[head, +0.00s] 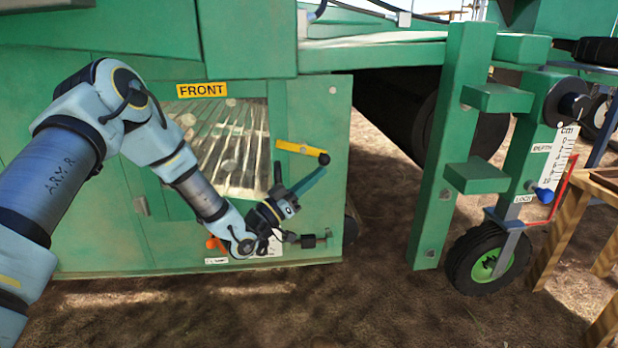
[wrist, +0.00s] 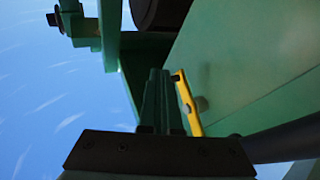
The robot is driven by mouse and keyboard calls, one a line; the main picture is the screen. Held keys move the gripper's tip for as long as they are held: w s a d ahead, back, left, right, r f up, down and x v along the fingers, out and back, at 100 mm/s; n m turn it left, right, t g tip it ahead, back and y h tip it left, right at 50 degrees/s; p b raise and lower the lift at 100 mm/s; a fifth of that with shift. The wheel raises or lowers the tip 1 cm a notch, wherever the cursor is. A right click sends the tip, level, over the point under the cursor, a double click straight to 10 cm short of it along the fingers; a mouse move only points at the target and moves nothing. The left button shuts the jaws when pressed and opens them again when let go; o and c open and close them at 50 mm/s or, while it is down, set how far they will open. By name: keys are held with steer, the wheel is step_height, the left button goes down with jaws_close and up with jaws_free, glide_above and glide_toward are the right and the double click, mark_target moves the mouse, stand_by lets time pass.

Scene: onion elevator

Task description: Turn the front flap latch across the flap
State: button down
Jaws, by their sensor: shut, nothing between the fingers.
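The yellow latch (head: 298,149) is on the green front panel, just right of the slatted window under the FRONT sign (head: 202,89). It lies nearly level, its black-knobbed end to the right and slightly lower. In the wrist view the latch (wrist: 188,106) stands just right of my fingers, its dark knob near their tips. My gripper (head: 322,171) is shut and empty, its fingers pointing up and right to just below the knob; they also show in the wrist view (wrist: 157,73). I cannot tell whether they touch it. The flap's outline is unclear, partly behind my arm.
A black handle (head: 310,241) and an orange knob (head: 212,243) sit low on the panel near my wrist. A green post (head: 449,150) and a wheel (head: 487,258) stand to the right. Bare ground lies in front of the machine.

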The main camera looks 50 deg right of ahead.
steer(key=shift+s+d+r+p, duration=0.4)
steer(key=shift+d+p, duration=0.05)
steer(key=shift+p, duration=0.05)
steer(key=shift+d, duration=0.1)
stand_by(0.6)
